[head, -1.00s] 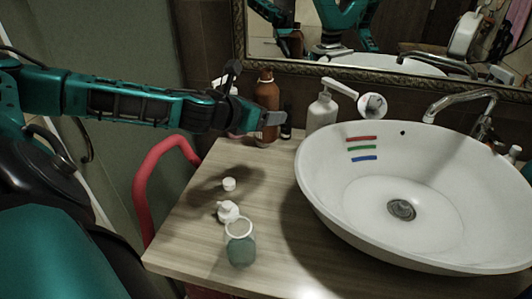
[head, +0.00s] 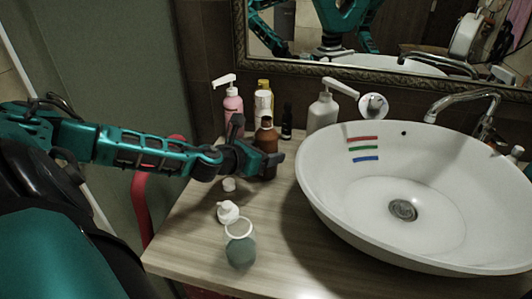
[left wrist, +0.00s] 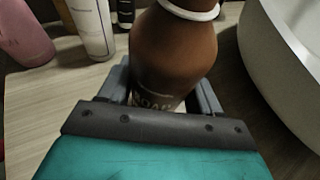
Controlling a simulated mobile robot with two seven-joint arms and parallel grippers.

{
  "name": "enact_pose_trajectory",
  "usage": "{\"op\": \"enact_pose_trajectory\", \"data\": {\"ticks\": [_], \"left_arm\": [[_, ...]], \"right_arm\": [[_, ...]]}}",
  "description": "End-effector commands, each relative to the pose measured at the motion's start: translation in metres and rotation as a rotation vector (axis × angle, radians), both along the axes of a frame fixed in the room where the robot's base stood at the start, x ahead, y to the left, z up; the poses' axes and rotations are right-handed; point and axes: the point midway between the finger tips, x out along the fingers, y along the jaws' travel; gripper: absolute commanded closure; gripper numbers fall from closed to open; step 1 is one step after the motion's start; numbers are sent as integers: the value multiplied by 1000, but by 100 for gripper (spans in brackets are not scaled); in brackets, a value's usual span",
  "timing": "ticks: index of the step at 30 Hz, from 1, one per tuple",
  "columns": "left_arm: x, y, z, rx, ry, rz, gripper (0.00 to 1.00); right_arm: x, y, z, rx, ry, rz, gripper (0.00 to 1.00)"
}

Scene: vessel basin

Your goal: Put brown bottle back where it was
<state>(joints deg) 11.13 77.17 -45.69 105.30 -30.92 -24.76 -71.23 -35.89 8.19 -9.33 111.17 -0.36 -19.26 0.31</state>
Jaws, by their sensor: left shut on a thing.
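The brown bottle (head: 266,138) is upright at the back left of the counter, left of the basin. It has a pale ring at its neck and also fills the middle of the left wrist view (left wrist: 175,50). My left gripper (head: 266,160) is shut on its body, one finger on each side, seen closely in the left wrist view (left wrist: 162,92). The bottle's base is at or just above the wood; I cannot tell whether it touches. My right gripper does not show.
Behind the brown bottle stand a pink pump bottle (head: 233,105), a white bottle (head: 263,107) and a small dark bottle (head: 287,122). A white pump bottle (head: 322,113) stands by the basin (head: 320,190). A teal jar (head: 240,250), a white pump top (head: 228,212) and a small cap (head: 229,184) are in front.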

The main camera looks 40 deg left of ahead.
Motion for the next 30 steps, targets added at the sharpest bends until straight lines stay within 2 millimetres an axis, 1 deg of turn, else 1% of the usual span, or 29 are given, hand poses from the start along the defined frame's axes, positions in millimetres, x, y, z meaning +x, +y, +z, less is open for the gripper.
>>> {"op": "enact_pose_trajectory", "data": {"ticks": [2, 6, 7, 15, 21, 24, 26, 30], "left_arm": [[0, 0, 1, 1, -2, 0, 75], [0, 0, -3, 0, -1, 0, 75], [0, 0, -4, 0, 0, 0, 35], [0, 0, -3, 0, 0, 0, 11], [0, 0, -2, 1, 0, 0, 11], [0, 0, 3, 1, -1, 0, 11], [-5, 1, 1, 4, 2, 0, 11], [-20, 2, 6, 8, 5, 0, 11]], "right_arm": [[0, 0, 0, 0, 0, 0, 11], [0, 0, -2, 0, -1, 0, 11], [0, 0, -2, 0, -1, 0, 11], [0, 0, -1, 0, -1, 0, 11], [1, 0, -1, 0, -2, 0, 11], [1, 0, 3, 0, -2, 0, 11], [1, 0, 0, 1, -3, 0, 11], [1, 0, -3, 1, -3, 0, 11]]}}
